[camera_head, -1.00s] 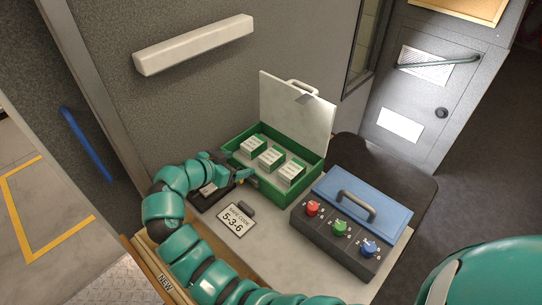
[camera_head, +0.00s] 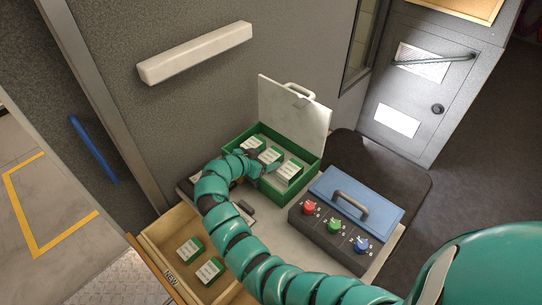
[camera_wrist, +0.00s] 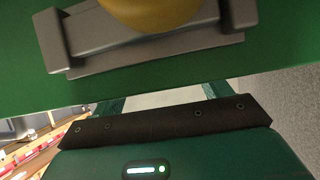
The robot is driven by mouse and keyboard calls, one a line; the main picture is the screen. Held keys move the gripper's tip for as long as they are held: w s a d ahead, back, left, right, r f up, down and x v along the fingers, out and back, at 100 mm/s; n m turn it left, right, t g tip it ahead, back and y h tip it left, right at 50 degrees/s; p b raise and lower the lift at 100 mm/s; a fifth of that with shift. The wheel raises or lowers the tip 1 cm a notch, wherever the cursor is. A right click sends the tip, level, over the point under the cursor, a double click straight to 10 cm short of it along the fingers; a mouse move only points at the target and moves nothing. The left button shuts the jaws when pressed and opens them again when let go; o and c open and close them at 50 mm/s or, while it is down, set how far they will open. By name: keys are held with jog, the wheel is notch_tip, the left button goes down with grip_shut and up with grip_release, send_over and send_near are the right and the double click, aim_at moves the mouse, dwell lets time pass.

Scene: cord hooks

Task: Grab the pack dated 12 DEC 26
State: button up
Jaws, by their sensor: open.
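The open green box (camera_head: 301,194) holds three white-and-green packs in a row: a left pack (camera_head: 250,144), a middle pack (camera_head: 269,155) and a right pack (camera_head: 289,171). Two similar packs, an upper one (camera_head: 190,248) and a lower one (camera_head: 208,270), lie in the wooden drawer (camera_head: 160,240) marked NEW. The dates are too small to read. My gripper (camera_head: 268,166) is at the box's left side, close to the middle pack, and partly hides the box. In the wrist view my gripper (camera_wrist: 165,98) is open, with nothing seen between its fingers, facing a green wall (camera_wrist: 275,50) with a grey latch.
The box's pale lid (camera_head: 300,112) stands raised behind. A black control unit (camera_head: 325,238) with red, green and blue knobs and a blue top (camera_head: 345,192) stands to the right. A white wall bar (camera_head: 195,50) is above. My arm crosses the tabletop and hides part of it.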

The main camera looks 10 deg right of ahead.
jog(key=shift+x, duration=1)
jog(key=shift+c, duration=0.5)
jog(key=c, duration=1)
jog(key=shift+o, duration=0.2)
jog(key=shift+r, duration=0.15)
